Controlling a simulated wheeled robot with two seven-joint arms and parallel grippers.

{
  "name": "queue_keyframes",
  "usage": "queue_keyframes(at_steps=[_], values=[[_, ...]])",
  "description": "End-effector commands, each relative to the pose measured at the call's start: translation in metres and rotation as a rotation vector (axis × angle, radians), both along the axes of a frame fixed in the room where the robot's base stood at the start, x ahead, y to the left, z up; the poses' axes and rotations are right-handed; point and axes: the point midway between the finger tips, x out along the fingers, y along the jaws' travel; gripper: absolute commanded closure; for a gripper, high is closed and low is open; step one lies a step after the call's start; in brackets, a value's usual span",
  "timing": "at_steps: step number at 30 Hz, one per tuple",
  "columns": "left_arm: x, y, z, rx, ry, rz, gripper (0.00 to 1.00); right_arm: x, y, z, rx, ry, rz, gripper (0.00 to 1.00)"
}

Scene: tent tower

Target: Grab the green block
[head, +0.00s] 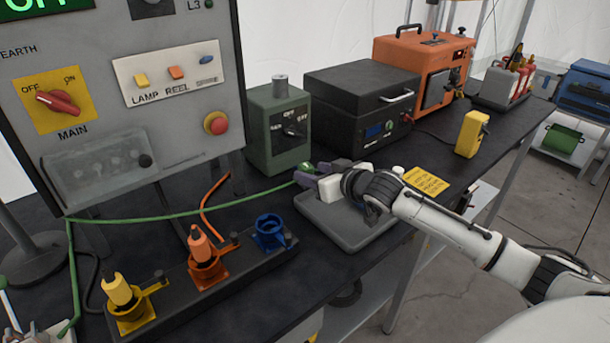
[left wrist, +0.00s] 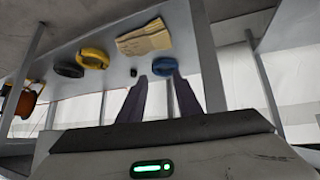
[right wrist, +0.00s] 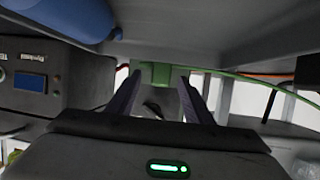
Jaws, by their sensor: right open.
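A green block (right wrist: 155,72) shows in the right wrist view, between and just beyond the fingertips of my right gripper (right wrist: 158,82). A green cable seems to run from it to the right. In the head view the green block (head: 307,168) is small and partly hidden by my right gripper (head: 314,171), which is over the far side of a grey tray (head: 345,238). The right fingers are apart; I cannot tell whether they touch the block. My left gripper (left wrist: 162,82) shows in the left wrist view, with fingers apart and nothing between them.
A green box (head: 278,135) and black case (head: 360,105) stand behind. The left wrist view shows a shelf with coils (left wrist: 93,58) and tan gloves (left wrist: 145,38).

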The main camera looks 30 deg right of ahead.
Motion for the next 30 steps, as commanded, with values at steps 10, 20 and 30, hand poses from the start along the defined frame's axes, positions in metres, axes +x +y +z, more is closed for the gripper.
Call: queue_keyframes(at_steps=[10, 20, 30], values=[[0.007, 0.000, 0.004, -0.001, -0.014, 0.000, 0.69, 0.040, 0.000, -0.016, 0.001, -0.001, 0.000, 0.53], [0.010, 0.000, 0.006, -0.001, -0.021, 0.000, 0.69, 0.041, 0.001, -0.017, -0.001, 0.000, 0.001, 0.62], [0.006, 0.000, 0.005, -0.001, -0.014, 0.000, 0.69, 0.042, 0.001, -0.016, -0.001, -0.002, 0.001, 1.00]])
